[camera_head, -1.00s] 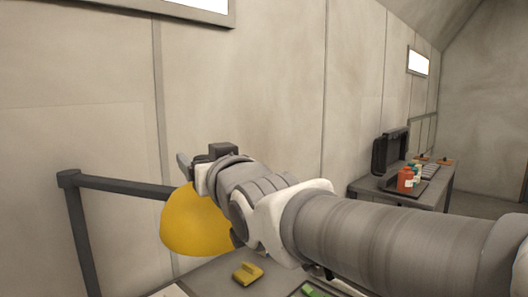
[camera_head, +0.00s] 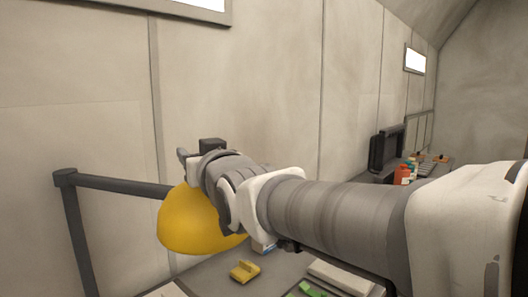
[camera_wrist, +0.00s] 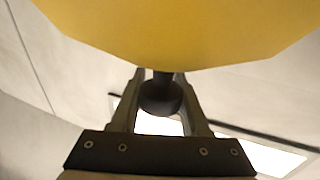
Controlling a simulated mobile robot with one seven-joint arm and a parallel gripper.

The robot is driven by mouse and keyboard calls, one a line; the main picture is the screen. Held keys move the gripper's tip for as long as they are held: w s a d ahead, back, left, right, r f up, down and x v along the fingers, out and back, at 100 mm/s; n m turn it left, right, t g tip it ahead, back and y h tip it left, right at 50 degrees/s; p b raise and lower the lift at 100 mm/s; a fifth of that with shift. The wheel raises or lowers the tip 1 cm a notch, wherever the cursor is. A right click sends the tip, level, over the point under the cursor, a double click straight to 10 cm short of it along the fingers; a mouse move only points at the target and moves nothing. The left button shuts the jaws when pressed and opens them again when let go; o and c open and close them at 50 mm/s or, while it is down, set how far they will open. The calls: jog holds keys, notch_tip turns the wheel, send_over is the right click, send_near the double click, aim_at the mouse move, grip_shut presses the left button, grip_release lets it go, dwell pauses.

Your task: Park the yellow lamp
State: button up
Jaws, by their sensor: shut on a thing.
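The yellow lamp shade (camera_head: 195,220) hangs at the end of a dark grey arm (camera_head: 115,185) on an upright post (camera_head: 80,240), left of centre in the head view. The shade (camera_wrist: 180,25) fills the top of the wrist view. A dark round knob with a short stem (camera_wrist: 160,98) joins it. My gripper (camera_wrist: 161,80) is shut on this knob, one finger on each side. In the head view my wrist covers part of the shade's upper right, and the grip itself is hard to make out.
Below is a grey table (camera_head: 210,275) with a yellow block (camera_head: 244,271), a green piece (camera_head: 312,290) and a pale flat slab (camera_head: 345,275). A plain wall stands close behind the lamp. Farther right, another table holds a black case (camera_head: 386,150) and red bottles (camera_head: 403,174).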

grip_shut()
dwell(0.8)
jog(key=shift+w, duration=0.1)
